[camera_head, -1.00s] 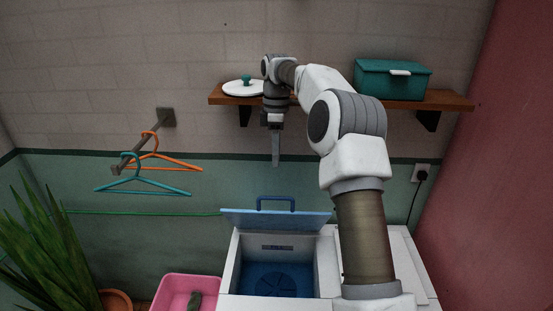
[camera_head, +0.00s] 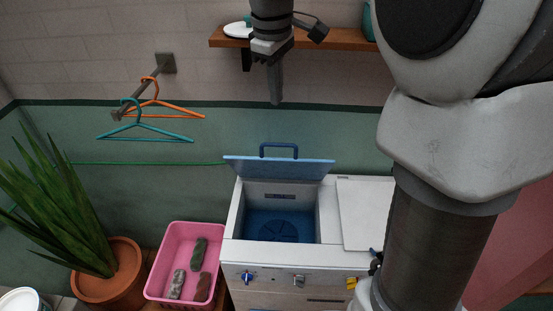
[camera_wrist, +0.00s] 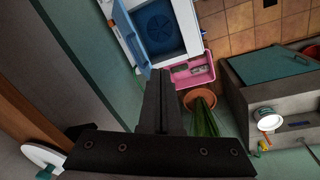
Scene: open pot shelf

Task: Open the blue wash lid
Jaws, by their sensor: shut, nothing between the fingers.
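The blue wash lid (camera_head: 280,168) stands raised at the back of the white washer (camera_head: 232,225), hinged along the tub's rear edge and tilted up. Its dark blue handle (camera_head: 279,148) is on the upper edge. The open tub (camera_head: 280,226) shows a blue bottom. In the wrist view the lid (camera_wrist: 136,40) stands beside the open tub (camera_wrist: 158,28). My gripper (camera_head: 276,100) is shut and empty, pointing down in front of the wall, above and apart from the lid. It also shows in the wrist view (camera_wrist: 158,75).
A wooden shelf (camera_head: 340,39) runs above, with a white pot lid (camera_head: 238,30) on it. Orange and teal hangers (camera_head: 150,134) hang at left. A pink basin (camera_head: 165,262) with dark objects and a potted plant (camera_head: 60,215) stand left of the washer. A second white cover (camera_head: 365,213) is at right.

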